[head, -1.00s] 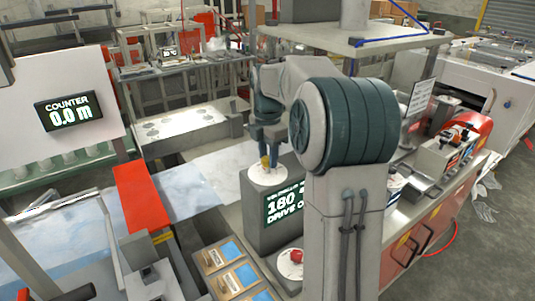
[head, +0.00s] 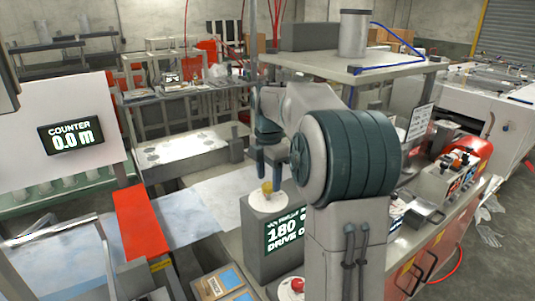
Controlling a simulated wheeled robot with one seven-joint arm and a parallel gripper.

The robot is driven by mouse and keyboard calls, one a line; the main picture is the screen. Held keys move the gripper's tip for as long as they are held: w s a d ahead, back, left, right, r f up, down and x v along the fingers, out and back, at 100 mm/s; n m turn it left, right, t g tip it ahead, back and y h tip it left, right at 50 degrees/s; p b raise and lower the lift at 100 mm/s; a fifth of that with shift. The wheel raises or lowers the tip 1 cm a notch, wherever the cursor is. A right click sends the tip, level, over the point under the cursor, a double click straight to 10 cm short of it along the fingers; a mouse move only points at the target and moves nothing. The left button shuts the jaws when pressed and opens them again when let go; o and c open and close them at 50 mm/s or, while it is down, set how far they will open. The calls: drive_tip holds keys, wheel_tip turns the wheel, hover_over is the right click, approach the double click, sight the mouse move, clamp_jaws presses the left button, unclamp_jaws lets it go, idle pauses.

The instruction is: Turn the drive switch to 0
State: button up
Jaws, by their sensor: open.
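The drive switch, a yellow knob (head: 267,188) on a round white dial (head: 266,202), sits on top of a grey control box (head: 254,228) in the head view. The dial's markings are too small to read. The display (head: 285,230) on the box reads "180" and "DRIVE O"; my arm hides the rest. My gripper (head: 272,168) points down with its fingers apart and empty. It appears just above the knob, with a small gap.
A red panel (head: 143,220) and the counter display (head: 71,137) reading 0.0 m are at left. A shelf (head: 350,66) stands behind my arm.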

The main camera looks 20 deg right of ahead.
sight(268, 185)
wheel_tip(268, 185, up, 12)
idle(0.4)
idle(0.3)
drive_tip(key=s+a+f+m+t+b, duration=0.1)
drive_tip(key=s+a+f+m+t, duration=0.1)
drive_tip(key=s+a+f+m, duration=0.3)
drive_tip(key=s+a+f+m+t+b, duration=0.1)
drive_tip(key=s+a+f+m, duration=0.5)
drive_tip(key=s+f+m, duration=0.8)
drive_tip(key=s+m, duration=0.1)
drive_tip(key=s, duration=0.5)
drive_tip(key=shift+s+t+b, duration=0.3)
drive_tip(key=shift+t+b, duration=0.1)
